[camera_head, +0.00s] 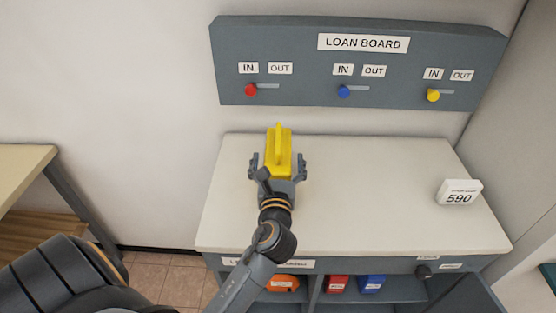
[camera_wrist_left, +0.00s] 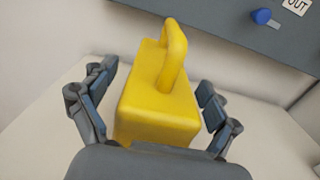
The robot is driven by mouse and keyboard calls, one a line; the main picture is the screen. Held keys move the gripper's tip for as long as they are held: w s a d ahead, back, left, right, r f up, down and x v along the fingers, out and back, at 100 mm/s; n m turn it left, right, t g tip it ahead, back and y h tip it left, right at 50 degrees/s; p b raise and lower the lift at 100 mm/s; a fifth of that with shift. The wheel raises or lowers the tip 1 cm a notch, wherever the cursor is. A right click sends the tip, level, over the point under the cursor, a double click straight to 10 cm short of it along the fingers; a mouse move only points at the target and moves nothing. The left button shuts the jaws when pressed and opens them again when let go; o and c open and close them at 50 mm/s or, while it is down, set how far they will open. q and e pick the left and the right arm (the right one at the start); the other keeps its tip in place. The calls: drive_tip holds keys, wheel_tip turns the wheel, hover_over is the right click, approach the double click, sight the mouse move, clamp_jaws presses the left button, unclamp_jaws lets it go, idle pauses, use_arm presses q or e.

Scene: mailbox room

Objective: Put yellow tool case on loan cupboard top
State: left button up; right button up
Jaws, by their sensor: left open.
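The yellow tool case (camera_head: 280,150), a block with a raised handle, is over the left part of the pale loan cupboard top (camera_head: 370,200). It appears to rest on that top, upright. My left gripper (camera_head: 278,168) is around the case, one finger on each side. In the left wrist view the yellow case (camera_wrist_left: 160,105) fills the middle. The fingers of my left gripper (camera_wrist_left: 155,105) stand apart, with a visible gap on the right side. The underside of the case is hidden. My right gripper is not in view.
The loan board (camera_head: 350,70) is on the wall behind, with red, blue and yellow sliders. A white 590 display (camera_head: 459,192) stands at the right of the top. Orange (camera_head: 282,283), red (camera_head: 337,284) and blue (camera_head: 371,283) cases are on the shelf below. The middle of the top is clear.

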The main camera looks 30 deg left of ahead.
use_arm(q)
drive_tip(key=b+v, duration=0.2)
drive_tip(key=v, duration=1)
drive_tip(key=shift+b, duration=0.4)
drive_tip(key=shift+a, duration=0.1)
